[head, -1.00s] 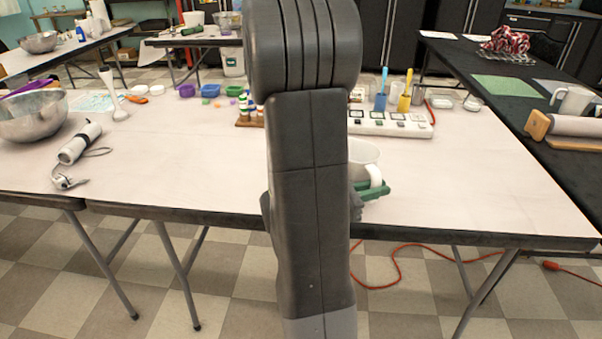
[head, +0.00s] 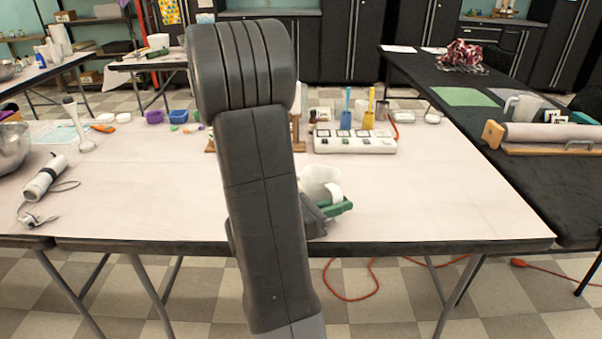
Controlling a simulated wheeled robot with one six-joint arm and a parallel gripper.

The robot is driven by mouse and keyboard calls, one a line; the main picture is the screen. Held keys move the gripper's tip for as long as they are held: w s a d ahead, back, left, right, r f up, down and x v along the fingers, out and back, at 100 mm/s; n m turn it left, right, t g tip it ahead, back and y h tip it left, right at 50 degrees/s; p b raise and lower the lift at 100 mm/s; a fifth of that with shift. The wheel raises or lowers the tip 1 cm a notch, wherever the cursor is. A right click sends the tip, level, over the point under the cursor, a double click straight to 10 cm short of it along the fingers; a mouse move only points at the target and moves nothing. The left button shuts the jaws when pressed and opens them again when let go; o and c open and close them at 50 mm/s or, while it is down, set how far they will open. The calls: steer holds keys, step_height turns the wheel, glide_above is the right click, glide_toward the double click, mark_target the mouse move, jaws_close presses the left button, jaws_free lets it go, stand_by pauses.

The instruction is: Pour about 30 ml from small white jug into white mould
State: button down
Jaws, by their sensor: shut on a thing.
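A white jug (head: 318,182) with a handle shows just right of my arm, near the front edge of the white table (head: 430,205). My gripper (head: 332,208), seen only in part with green fingers, is at the jug's lower right side and is shut on it. My arm hides the left part of the jug and most of the gripper. I cannot tell whether the jug touches the table. I cannot make out a white mould for certain; my arm covers part of the table.
A stick blender (head: 45,178) and a steel bowl (head: 12,148) are at left. The table's right side is clear.

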mark_target(334, 192)
steer(key=r+n+p, duration=0.1)
steer(key=w+r+n+p, duration=0.1)
steer(key=p, duration=0.1)
steer(key=shift+w+a+r, duration=0.3)
steer(key=shift+a, duration=0.05)
steer(key=w+n+p, duration=0.1)
steer(key=p, duration=0.1)
steer(key=w+a+r+n+p, duration=0.1)
steer(key=p, duration=0.1)
steer(key=shift+w+r, duration=0.2)
steer(key=shift+r, duration=0.05)
steer(key=shift+w+a+r+n+p, duration=0.3)
steer(key=shift+w+r+n+p, duration=0.3)
steer(key=shift+n+p, duration=0.5)
steer(key=shift+w+a+r+n+p, duration=0.35)
steer(key=shift+w+n+p, duration=0.45)
steer(key=shift+p, duration=0.55)
steer(key=shift+w+a+r+n+p, duration=0.25)
steer(key=shift+w+r+n+p, duration=0.35)
steer(key=shift+n+p, duration=0.55)
steer(key=shift+w+a+n+p, duration=0.15)
steer(key=shift+w+n+p, duration=0.15)
steer(key=shift+p, duration=0.15)
steer(key=shift+w+a+r+n+p, duration=0.35)
steer(key=shift+w+r+n+p, duration=0.45)
steer(key=shift+p, duration=0.55)
steer(key=shift+w+a+r+n+p, duration=0.25)
steer(key=shift+w+n+p, duration=0.35)
steer(key=shift+p, duration=0.7)
